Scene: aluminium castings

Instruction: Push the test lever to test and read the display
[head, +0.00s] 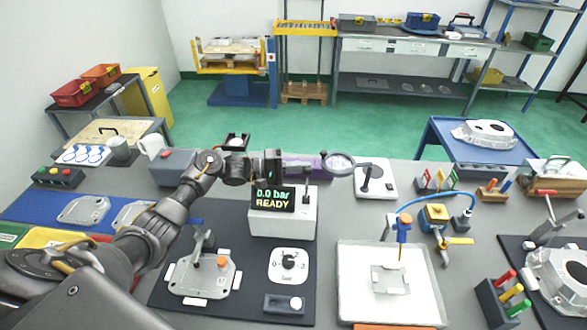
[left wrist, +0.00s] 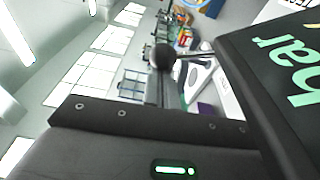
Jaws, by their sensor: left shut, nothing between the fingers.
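The display (head: 273,198) is on a pale box (head: 284,224) near the middle of the bench and reads "0.0 bar READY" in the head view. A lever with a black knob (head: 306,171) stands upright at the box's right side. In the left wrist view a black ball knob (left wrist: 162,57) on a metal stem shows beside the dark display housing (left wrist: 285,80), with "bar" in green. My left gripper (head: 281,165) is shut and empty, just above and behind the display, left of the lever knob. Whether it touches the knob is unclear. My right gripper is out of view.
A magnifier ring (head: 338,163) stands close right of the gripper. A purple object (head: 302,162) lies behind it. A casting under a clamp (head: 205,275) and a rotary knob (head: 288,262) are on the dark mat in front. A white tray (head: 346,310) is at the right.

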